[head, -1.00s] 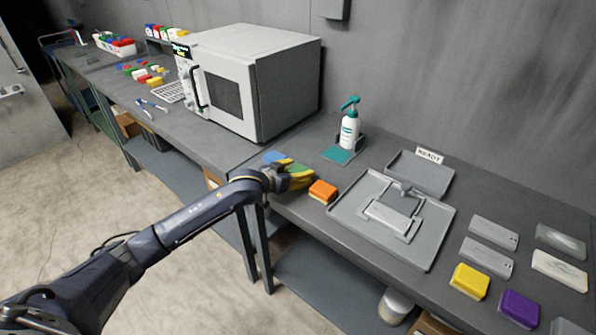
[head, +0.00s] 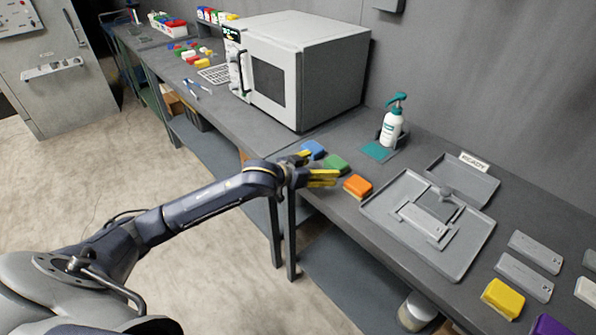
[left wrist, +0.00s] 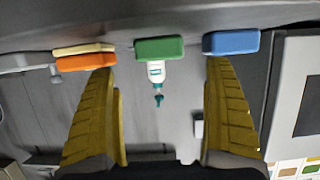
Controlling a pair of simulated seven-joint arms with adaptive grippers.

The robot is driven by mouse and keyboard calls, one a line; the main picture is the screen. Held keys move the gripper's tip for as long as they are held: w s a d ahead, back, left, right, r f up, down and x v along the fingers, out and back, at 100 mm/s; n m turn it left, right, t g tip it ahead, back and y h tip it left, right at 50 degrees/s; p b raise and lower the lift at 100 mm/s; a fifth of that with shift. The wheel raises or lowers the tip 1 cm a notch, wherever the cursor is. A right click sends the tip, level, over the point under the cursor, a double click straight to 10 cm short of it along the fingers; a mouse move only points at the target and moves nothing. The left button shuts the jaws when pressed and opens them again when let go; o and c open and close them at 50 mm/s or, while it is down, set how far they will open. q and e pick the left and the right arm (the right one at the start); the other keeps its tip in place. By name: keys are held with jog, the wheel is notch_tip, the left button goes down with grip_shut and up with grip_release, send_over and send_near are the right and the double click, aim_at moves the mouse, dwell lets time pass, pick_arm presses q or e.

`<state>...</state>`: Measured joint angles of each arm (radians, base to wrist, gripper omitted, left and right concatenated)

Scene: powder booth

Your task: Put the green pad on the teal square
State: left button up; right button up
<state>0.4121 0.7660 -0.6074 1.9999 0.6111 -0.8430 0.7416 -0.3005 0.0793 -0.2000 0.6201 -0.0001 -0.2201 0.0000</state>
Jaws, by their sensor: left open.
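The green pad (head: 336,163) lies on the bench between a blue pad and an orange pad. It also shows in the left wrist view (left wrist: 160,49), centred beyond my fingertips. The teal square (head: 377,151) lies farther back, with a white pump bottle (head: 393,126) in a holder at its back edge. My left gripper (head: 323,167) is open and empty at the bench's front edge, its yellow fingers pointing at the green pad. In the left wrist view its fingers (left wrist: 160,68) are spread to either side of the pad, apart from it. My right gripper is not in view.
The blue pad (head: 312,149) and orange pad (head: 357,186) flank the green pad closely; both show in the left wrist view too. A grey tray (head: 375,207) stands to the right. A large white oven-like box (head: 300,70) stands behind left. Bare bench lies between green pad and teal square.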

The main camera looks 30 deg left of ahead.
pick_arm(q)
jog(key=v, duration=0.9)
jog(key=shift+o, duration=0.5)
jog(key=shift+s+a+r, duration=0.15)
jog(key=shift+s+r, duration=0.1)
jog(key=shift+s, duration=0.15)
